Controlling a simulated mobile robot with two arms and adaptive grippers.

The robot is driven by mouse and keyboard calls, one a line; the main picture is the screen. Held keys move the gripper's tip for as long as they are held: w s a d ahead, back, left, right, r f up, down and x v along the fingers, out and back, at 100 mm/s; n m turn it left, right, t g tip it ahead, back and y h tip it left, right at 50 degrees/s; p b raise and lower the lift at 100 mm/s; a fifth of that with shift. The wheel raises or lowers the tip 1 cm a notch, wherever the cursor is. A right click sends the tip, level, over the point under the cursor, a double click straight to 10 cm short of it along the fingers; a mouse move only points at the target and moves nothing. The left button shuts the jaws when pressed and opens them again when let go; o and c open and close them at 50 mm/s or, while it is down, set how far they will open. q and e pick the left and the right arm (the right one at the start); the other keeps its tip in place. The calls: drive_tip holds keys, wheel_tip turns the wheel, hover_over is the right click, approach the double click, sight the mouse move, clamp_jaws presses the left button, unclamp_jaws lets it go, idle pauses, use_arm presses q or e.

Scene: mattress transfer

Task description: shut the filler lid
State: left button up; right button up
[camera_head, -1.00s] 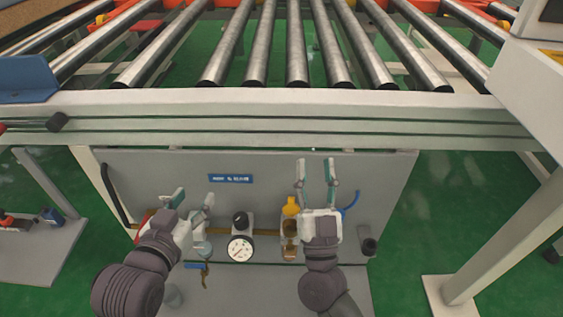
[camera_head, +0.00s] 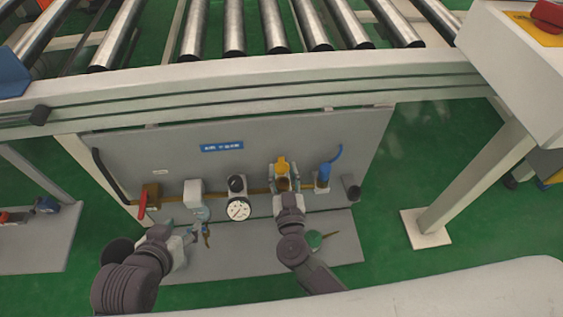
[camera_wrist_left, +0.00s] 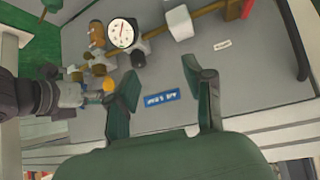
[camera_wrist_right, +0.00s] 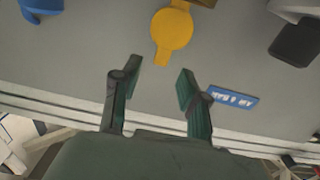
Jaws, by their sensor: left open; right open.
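The filler lid (camera_head: 283,162) is a yellow round cap with a tab, on the unit in the middle right of the grey panel. It appears raised above the amber cup below it. It also shows face-on at the top of the right wrist view (camera_wrist_right: 172,29) and beside my right gripper in the left wrist view (camera_wrist_left: 109,86). My right gripper (camera_head: 284,174) is open, with its fingers spread around the lid's unit in the head view. In its wrist view (camera_wrist_right: 160,74) the lid lies beyond the fingertips, apart from them. My left gripper (camera_head: 194,233) is open and empty, low at the left.
A pressure gauge (camera_head: 238,210) sits left of the lid. A red handle (camera_head: 142,205) and a blue-topped fitting (camera_head: 325,171) flank the row. A black tube end (camera_head: 352,188) is at the right. The conveyor frame (camera_head: 240,90) overhangs the panel.

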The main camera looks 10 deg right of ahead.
sight(281, 158)
drive_tip(key=shift+w+b, duration=0.35)
drive_tip(key=shift+w, duration=1.5)
use_arm(q)
drive_tip(key=w+r+t, duration=0.1)
drive_tip(key=w+d+r+t, duration=0.1)
drive_tip(key=w+r, duration=0.1)
drive_tip(key=shift+d+t+h, duration=0.15)
drive_tip(key=shift+t+h, duration=0.15)
use_arm(e)
drive_tip(key=shift+c, duration=0.2)
clamp_jaws()
